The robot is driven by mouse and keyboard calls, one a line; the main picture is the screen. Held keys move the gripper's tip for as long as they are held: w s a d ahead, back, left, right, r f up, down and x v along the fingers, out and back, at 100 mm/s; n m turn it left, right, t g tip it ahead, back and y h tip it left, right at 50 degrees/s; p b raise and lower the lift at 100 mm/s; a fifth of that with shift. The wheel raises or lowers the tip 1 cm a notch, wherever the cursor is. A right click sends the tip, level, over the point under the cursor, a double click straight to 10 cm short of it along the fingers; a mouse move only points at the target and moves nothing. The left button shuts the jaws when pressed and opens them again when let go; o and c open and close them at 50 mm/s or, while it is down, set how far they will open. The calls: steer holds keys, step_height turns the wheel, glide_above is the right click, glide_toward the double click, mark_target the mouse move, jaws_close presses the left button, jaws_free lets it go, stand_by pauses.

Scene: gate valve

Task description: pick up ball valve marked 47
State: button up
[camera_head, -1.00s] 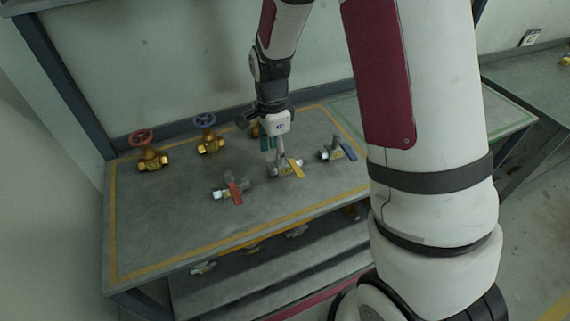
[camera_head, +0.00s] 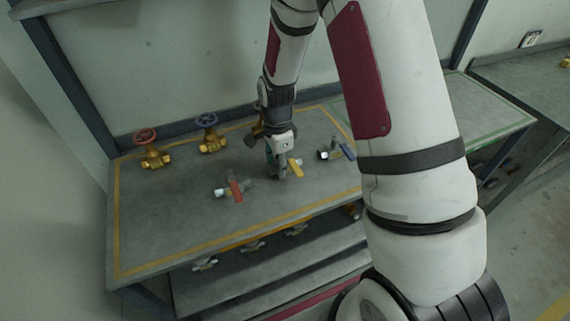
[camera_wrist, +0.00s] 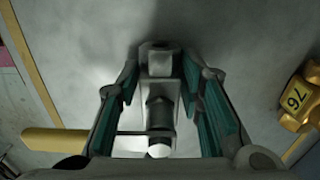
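A silver ball valve with a yellow lever (camera_head: 296,168) lies on the workbench, partly hidden behind my gripper (camera_head: 278,168) in the head view. In the wrist view, the grey valve body (camera_wrist: 160,95) lies between the teal finger pads of my gripper (camera_wrist: 160,75), and its yellow lever (camera_wrist: 60,141) sticks out to the left. The fingers straddle the body, with narrow gaps visible on both sides. No number is readable on this valve.
A red-lever ball valve (camera_head: 234,190) lies to the left and a blue-lever one (camera_head: 345,150) to the right. Gate valves with a red wheel (camera_head: 146,138) and a blue wheel (camera_head: 207,121) stand behind. A tagged brass part (camera_wrist: 297,95) lies right in the wrist view. The workbench (camera_head: 160,215) is clear at front left.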

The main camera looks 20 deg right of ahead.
jaws_close()
steer(key=shift+r, duration=0.1)
